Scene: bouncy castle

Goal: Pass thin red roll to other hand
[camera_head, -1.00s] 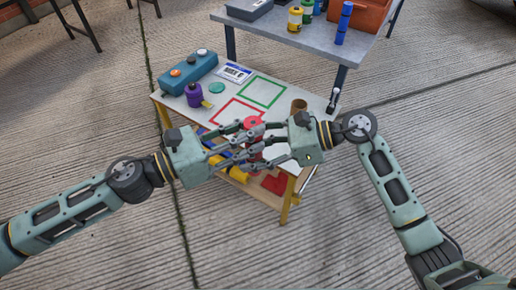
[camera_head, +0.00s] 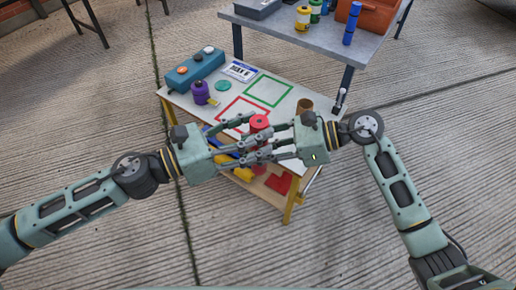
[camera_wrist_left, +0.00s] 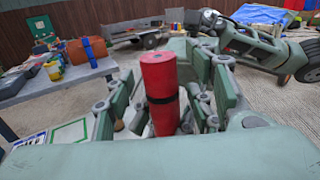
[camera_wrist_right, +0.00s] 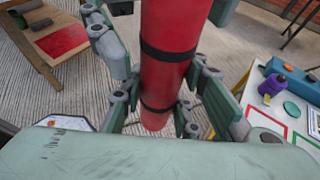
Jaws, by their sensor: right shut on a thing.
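The thin red roll (camera_head: 260,121) is upright between my two grippers, with its red top showing in the head view and dark bands showing in the wrist views. My right gripper (camera_head: 272,143) is shut on the roll; in the right wrist view the roll (camera_wrist_right: 169,75) stands between its fingers. My left gripper (camera_head: 247,138) is open around the roll from the left. In the left wrist view the roll (camera_wrist_left: 161,85) is between the spread fingers, with a gap on its left side. The fingers of both grippers overlap in the head view and hide the roll's lower part.
Below and behind stands a table (camera_head: 226,104) with a red outline, a green outline (camera_head: 270,90), a purple bottle (camera_head: 200,92), a teal box (camera_head: 194,70) and a brown cup (camera_head: 304,106). A grey table (camera_head: 300,40) with bottles is farther back. Open floor surrounds them.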

